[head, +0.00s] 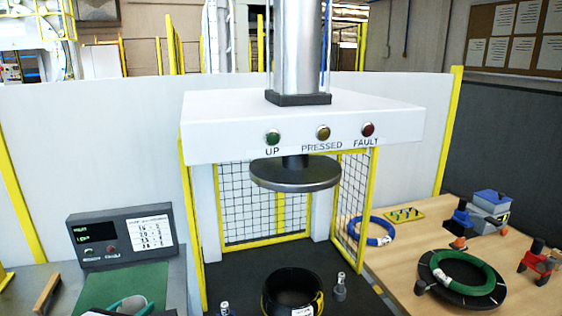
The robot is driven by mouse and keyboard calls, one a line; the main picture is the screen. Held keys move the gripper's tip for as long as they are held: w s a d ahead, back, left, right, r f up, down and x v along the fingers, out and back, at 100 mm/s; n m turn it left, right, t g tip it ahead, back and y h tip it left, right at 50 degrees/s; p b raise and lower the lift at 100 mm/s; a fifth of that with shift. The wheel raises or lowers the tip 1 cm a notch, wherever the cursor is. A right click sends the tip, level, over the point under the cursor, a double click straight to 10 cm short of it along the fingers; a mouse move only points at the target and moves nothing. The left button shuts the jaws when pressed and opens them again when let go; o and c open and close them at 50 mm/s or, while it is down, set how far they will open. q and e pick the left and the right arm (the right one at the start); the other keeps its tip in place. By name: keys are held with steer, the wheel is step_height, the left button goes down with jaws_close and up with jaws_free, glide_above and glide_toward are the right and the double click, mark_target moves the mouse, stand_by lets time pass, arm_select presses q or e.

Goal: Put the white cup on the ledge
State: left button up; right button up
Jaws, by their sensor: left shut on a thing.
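A pale grey-white rounded thing (134,303), which looks like the white cup, shows at the bottom edge over the green mat at the lower left. A teal curved piece lies around or against it. My left gripper (131,307) shows only in small part there, cut off by the bottom edge, shut on the cup. How the fingers lie on it is hidden. I cannot tell for certain which surface is the ledge. The right gripper is not in view.
A control box (122,238) stands behind the green mat (95,290). A press with a round plate (295,174) hangs over a black coil (291,291) between short posts. The wooden table (400,262) at right holds a green coil (462,272), a blue coil (378,235) and tools.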

arm_select(q)
steer(key=s+d+r+y, duration=0.1)
steer(key=s+d+r, duration=0.1)
steer(key=s+d, duration=0.3)
steer(key=s+d+r+n+y, duration=0.1)
steer(key=s+d+r, duration=0.1)
steer(key=s+d, duration=0.4)
steer(key=d, duration=0.3)
steer(key=shift+d+r+n, duration=0.25)
steer(key=shift+r+n, duration=0.05)
steer(key=shift+r, duration=0.1)
